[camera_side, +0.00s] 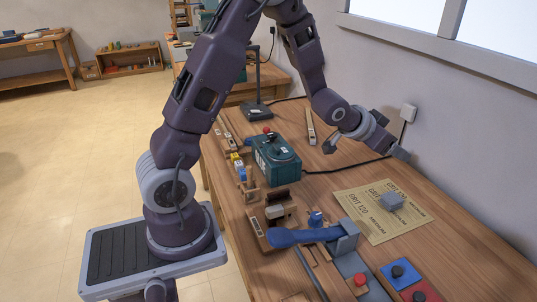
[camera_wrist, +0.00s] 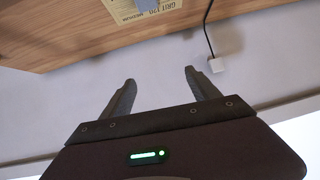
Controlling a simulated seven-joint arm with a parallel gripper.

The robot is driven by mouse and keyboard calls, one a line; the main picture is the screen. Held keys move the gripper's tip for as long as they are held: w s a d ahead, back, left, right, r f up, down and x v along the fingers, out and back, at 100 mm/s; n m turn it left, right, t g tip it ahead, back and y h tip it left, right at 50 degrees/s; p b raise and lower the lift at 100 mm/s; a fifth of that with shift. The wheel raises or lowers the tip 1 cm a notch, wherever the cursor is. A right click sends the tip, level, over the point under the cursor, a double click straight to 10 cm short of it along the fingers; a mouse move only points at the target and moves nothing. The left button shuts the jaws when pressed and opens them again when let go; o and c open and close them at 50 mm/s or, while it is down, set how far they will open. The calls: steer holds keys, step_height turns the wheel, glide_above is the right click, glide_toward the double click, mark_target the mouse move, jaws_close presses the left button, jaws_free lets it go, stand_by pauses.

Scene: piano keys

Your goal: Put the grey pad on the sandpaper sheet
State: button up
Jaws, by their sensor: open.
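The sandpaper sheet (camera_side: 358,215) is tan, printed with grit numbers, and lies flat on the bench near the wall. The grey pad (camera_side: 391,201) is a small block resting on the sheet, toward its right side in the side view. At the top edge of the wrist view, part of the sheet (camera_wrist: 121,11) and part of the pad (camera_wrist: 146,5) show; the rest is cut off. My gripper (camera_side: 365,149) is above the bench, beyond the pad and apart from it. In the wrist view my gripper (camera_wrist: 160,76) has its fingers spread with nothing between them.
The wall and its white socket (camera_side: 409,112) with a black cable are close to my gripper. A green box (camera_side: 275,160), a blue-handled tool (camera_side: 302,236) and red and blue button panels (camera_side: 400,274) stand on the bench. Bare wood surrounds the sheet's far side.

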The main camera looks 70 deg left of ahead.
steer(key=s+d+r+g, duration=0.2)
steer(key=s+d+r, duration=0.1)
steer(key=s+r, duration=0.75)
steer(key=s+d+g, duration=0.1)
steer(key=s+d, duration=0.1)
steer(key=s, duration=1)
steer(key=s+d+g, duration=0.1)
steer(key=s+g, duration=0.1)
steer(key=s, duration=1.1)
steer(key=shift+s+d+f+g+h, duration=0.15)
steer(key=shift+d+g+h, duration=0.15)
steer(key=shift+d+h, duration=0.1)
